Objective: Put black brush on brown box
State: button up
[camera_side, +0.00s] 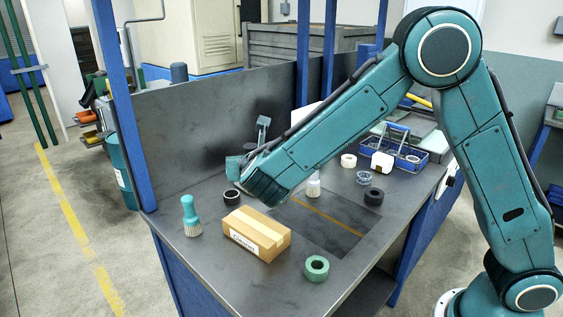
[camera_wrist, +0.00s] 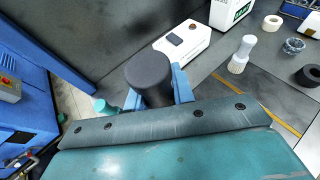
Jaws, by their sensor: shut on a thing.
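The black brush (camera_wrist: 148,72) stands up between the blue fingers of my gripper (camera_wrist: 156,92) in the wrist view, and the fingers are shut on it. Its lower end is hidden there by my arm. In the side view my arm hides most of the gripper, and I cannot make out the brush clearly. The brown box (camera_side: 256,235) lies on the bench, closed and taped with a white label, in front of my gripper and apart from it. The box is hidden in the wrist view.
A teal brush (camera_side: 191,217) stands left of the box, and a green ring (camera_side: 317,268) lies at its right. A small black round thing (camera_side: 231,198) shows behind the box. A white brush (camera_side: 314,186), black roll (camera_side: 374,196) and blue tray (camera_side: 425,150) lie farther right.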

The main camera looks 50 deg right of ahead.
notch_tip(320, 180, down, 6)
jog(key=shift+f, duration=0.25)
jog(key=shift+f, duration=1.9)
jog(key=shift+f, duration=0.15)
jog(key=o, duration=1)
jog(key=v, duration=1.2)
